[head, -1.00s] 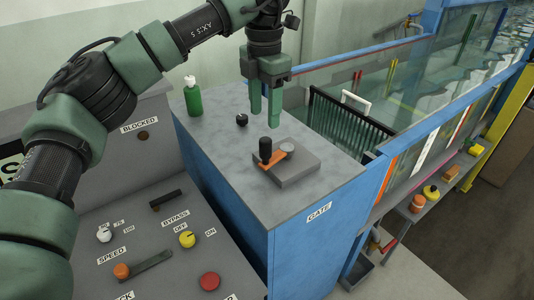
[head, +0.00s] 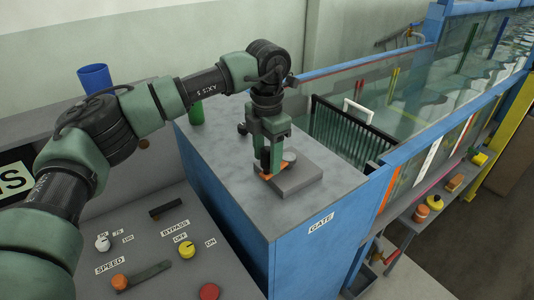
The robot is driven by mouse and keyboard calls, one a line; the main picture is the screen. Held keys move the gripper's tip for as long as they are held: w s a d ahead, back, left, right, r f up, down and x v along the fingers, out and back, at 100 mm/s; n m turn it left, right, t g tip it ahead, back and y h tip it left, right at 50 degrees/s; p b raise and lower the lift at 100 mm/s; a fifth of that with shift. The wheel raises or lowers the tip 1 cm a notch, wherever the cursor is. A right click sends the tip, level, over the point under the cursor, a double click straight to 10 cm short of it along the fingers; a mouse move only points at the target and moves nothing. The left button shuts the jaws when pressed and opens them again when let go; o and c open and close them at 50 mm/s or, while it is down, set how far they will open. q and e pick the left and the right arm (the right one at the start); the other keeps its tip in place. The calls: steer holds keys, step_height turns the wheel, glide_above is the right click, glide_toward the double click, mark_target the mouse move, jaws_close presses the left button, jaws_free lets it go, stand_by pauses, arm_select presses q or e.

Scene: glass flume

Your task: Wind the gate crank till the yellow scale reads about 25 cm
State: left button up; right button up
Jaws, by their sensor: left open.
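The gate crank (head: 266,177) is a small orange arm with an upright black handle, on a grey block (head: 298,182) on top of the blue cabinet marked GATE. A pale round hub sits beside the orange arm. My left gripper (head: 270,160) points down at the crank handle. Its green fingers are open and stand around or right beside the black handle, partly hiding it; I cannot tell whether they touch it. A thin yellow upright strip (head: 392,86) shows behind the flume glass. I cannot tell if it is the yellow scale, and no reading is legible.
A green bottle (head: 196,112) stands behind my left arm on the cabinet top (head: 225,165). A control panel with a red button (head: 209,291) and a yellow knob (head: 187,249) lies at the lower left. The glass flume runs away to the right.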

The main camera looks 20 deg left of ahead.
arm_select(q)
jaws_close()
steer(key=shift+a, duration=0.1)
stand_by(1.3)
